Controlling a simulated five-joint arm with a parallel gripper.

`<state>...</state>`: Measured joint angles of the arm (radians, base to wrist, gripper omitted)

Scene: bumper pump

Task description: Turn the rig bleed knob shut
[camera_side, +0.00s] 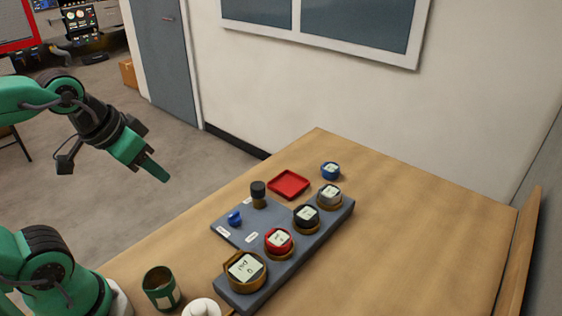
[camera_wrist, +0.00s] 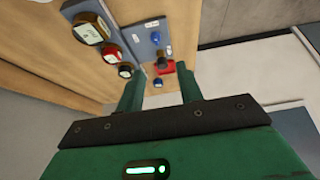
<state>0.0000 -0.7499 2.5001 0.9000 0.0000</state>
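A grey plate (camera_side: 240,229) lies on the wooden table and carries a blue knob (camera_side: 235,217) and a black-topped brass knob (camera_side: 258,194). The blue knob also shows in the wrist view (camera_wrist: 155,38), with the black knob beyond it (camera_wrist: 162,60). The labels are too small to read, so I cannot tell which is the bleed knob. My gripper (camera_side: 157,172) is up in the air, left of the plate and apart from both knobs. In the wrist view its two fingers (camera_wrist: 159,75) stand apart with nothing held between them.
A raised grey strip holds several round gauges, including a red-rimmed one (camera_side: 279,241) and a large brass one (camera_side: 245,271). A red tray (camera_side: 289,184) and a loose blue gauge (camera_side: 330,170) sit behind. A dark green cup (camera_side: 161,288) stands at the front left. The table's right is clear.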

